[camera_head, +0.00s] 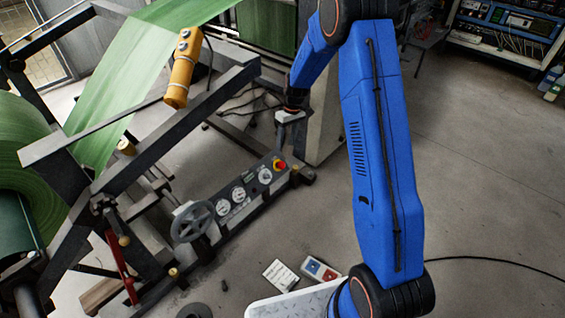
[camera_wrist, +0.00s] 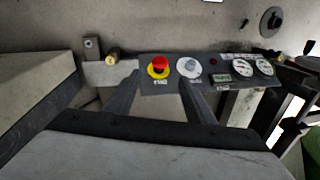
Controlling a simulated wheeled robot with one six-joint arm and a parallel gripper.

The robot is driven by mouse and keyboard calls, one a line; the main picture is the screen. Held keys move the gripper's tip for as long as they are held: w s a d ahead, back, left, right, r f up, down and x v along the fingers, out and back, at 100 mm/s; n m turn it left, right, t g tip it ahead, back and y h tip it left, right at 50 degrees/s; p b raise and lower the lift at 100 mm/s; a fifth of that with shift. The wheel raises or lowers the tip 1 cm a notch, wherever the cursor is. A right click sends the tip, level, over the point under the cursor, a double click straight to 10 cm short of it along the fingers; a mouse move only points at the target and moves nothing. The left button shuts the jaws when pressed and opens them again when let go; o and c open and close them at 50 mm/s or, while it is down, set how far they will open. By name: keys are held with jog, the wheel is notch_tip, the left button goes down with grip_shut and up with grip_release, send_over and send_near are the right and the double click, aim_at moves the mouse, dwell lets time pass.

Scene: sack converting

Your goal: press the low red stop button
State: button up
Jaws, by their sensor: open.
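The red stop button (camera_head: 280,166) sits low on a dark control panel (camera_head: 250,176) with gauges, on the frame of the green-roll machine. In the wrist view, the button (camera_wrist: 159,65) has a red cap on a yellow ring. It shows beyond and between the two dark fingers of my gripper (camera_wrist: 160,82). In the head view, my gripper (camera_head: 280,138) is above the button, apart from it. The fingers are spread and nothing is between them. A white knob (camera_wrist: 189,67) is right beside the button in the wrist view, near the right fingertip.
A handwheel (camera_head: 193,221) is at the panel's left end. A yellow pendant (camera_head: 182,68) hangs above the machine's dark beam. A small red and blue box (camera_head: 319,270) lies on the floor. The floor at the right is mostly clear, with a black cable.

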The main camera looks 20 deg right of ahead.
aim_at(282, 163)
jog(key=f, duration=0.3)
jog(key=a+f, duration=0.1)
jog(key=f, duration=0.3)
jog(key=s+a+f, duration=0.1)
jog(key=f, duration=0.3)
jog(key=shift+f, duration=0.2)
